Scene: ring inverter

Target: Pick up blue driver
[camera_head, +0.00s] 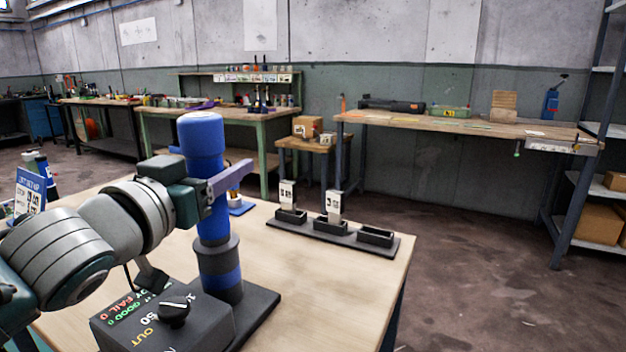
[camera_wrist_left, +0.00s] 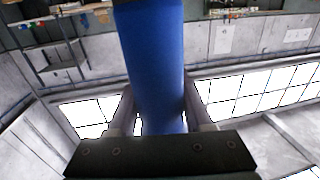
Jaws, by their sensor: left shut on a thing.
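The blue driver (camera_head: 205,150) stands upright, with its lower end at a dark collar with a blue band (camera_head: 219,268) on a dark base. My left gripper (camera_head: 232,180) is shut on the blue driver's shaft, with a finger showing to its right. In the left wrist view the blue driver (camera_wrist_left: 155,65) runs down between the two fingers of my left gripper (camera_wrist_left: 160,115). I cannot tell whether the driver's lower end is apart from the collar. My right gripper is not in view.
A control box (camera_head: 165,318) with a black knob stands at the front of the wooden table (camera_head: 310,290). A dark tray (camera_head: 335,238) with three sockets holds two white-labelled pieces. The table is clear right of the base. Workbenches stand behind.

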